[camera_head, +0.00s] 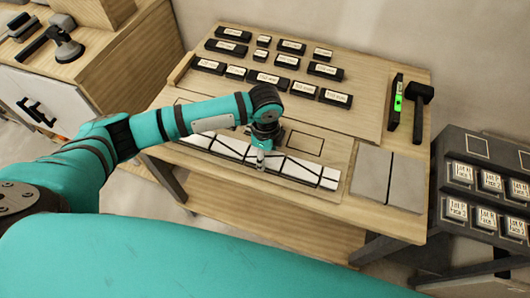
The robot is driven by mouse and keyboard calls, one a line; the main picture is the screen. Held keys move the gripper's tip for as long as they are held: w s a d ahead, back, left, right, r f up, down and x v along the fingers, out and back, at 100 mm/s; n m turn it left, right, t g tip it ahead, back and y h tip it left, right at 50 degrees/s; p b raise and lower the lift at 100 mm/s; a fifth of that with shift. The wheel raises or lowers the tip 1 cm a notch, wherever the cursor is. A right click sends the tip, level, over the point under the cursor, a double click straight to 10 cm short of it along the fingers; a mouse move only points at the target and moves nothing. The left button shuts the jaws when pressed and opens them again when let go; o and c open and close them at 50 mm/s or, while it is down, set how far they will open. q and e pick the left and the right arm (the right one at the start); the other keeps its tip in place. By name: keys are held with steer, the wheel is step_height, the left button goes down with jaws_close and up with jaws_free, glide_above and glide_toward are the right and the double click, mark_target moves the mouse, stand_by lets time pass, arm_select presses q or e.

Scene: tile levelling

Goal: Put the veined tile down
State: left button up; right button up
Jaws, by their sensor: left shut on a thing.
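My left gripper (262,160) points down over a row of white tiles with dark veins (300,170) along the front of the wooden table. It is shut on a veined tile, but the gripper and wrist hide much of it, and I cannot tell its edges from the tiles around it. I cannot tell whether the held tile touches the board beneath. My right gripper is not in view.
Several labelled black blocks (268,79) stand in rows at the back of the table (350,125). A level with a green vial (398,97) and a black mallet (420,97) lie at right. Two grey slabs (371,173) lie front right, beside a dark rack (445,195).

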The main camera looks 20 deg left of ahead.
arm_select(q)
steer(key=shift+f, duration=0.15)
steer(key=o, duration=1.2)
step_height(320, 180, up, 12)
steer(key=shift+r+b, duration=0.2)
steer(key=shift+b, duration=0.25)
